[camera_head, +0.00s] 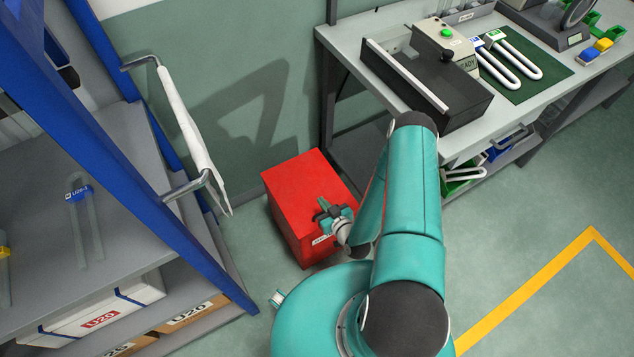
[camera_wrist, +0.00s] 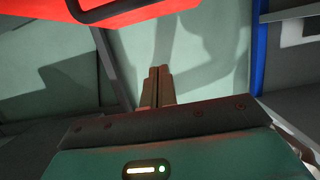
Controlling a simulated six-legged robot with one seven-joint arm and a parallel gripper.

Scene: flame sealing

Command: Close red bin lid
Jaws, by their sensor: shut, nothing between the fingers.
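The red bin (camera_head: 302,196) stands on the floor between the blue rack and the workbench. Its top is a flat red face that looks lowered onto the body; no opening shows from above, and a gap at the front edge cannot be ruled out. A white label is on its front. My gripper (camera_head: 330,210) is at the bin's front right edge, over or just in front of the top; contact is unclear. In the wrist view my gripper (camera_wrist: 159,72) has its fingers together and empty. A red part of the bin (camera_wrist: 190,5) with a dark bar crosses the top of that view.
The blue rack (camera_head: 150,165) with shelves and a white cloth on a bar (camera_head: 192,140) stands left. The workbench (camera_head: 345,45) with a black sealing machine (camera_head: 425,85) is right. Open floor (camera_head: 520,240) lies right, with a yellow line (camera_head: 530,285).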

